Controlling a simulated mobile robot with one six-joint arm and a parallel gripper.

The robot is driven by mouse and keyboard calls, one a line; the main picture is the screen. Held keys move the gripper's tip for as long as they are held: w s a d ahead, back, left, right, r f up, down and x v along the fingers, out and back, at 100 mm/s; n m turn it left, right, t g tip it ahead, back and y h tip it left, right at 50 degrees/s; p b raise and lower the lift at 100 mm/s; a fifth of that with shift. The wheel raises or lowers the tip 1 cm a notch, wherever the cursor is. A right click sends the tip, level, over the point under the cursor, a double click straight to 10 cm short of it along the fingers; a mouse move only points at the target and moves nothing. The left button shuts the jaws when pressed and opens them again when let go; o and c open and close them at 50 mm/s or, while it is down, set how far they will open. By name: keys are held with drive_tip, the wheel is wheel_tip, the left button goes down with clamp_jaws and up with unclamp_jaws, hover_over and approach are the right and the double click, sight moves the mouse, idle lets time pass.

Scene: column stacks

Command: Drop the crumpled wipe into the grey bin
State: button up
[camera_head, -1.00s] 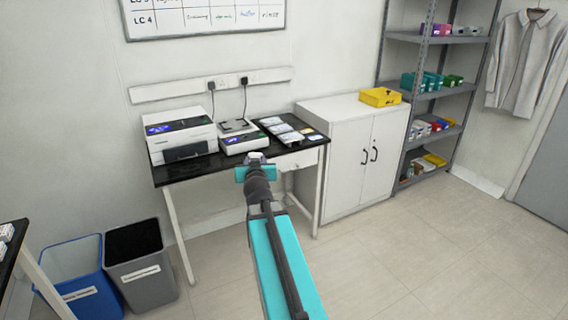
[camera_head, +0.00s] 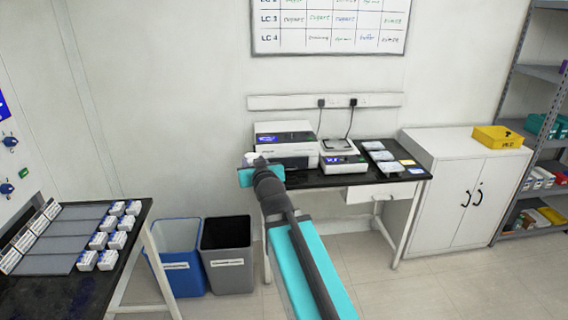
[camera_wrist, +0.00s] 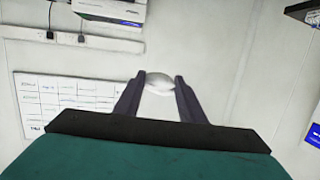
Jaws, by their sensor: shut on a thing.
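My gripper (camera_head: 252,160) is raised in front of the wall and the left end of the bench. It is shut on a small white crumpled wipe (camera_wrist: 159,80), which sits between the two fingertips in the wrist view. The grey bin (camera_head: 228,262) stands on the floor to the lower left of my gripper, with its open top facing up and a white label on its front. My gripper and the wipe are above and to the right of the bin, apart from it.
A blue bin (camera_head: 183,262) stands directly left of the grey one. A dark table (camera_head: 40,285) with several white boxes is at the left. A black bench (camera_head: 322,181) carries a printer (camera_head: 285,140) and a balance. A white cabinet (camera_head: 440,200) stands right of it.

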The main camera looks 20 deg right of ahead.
drive_tip(key=a+r+n+y+p, duration=0.1)
drive_tip(key=a+r, duration=0.1)
drive_tip(key=a, duration=0.4)
drive_tip(key=shift+a+r+y, duration=0.15)
drive_tip(key=shift+r+y, duration=0.15)
drive_tip(key=shift+r, duration=0.05)
drive_tip(key=shift+s, duration=0.1)
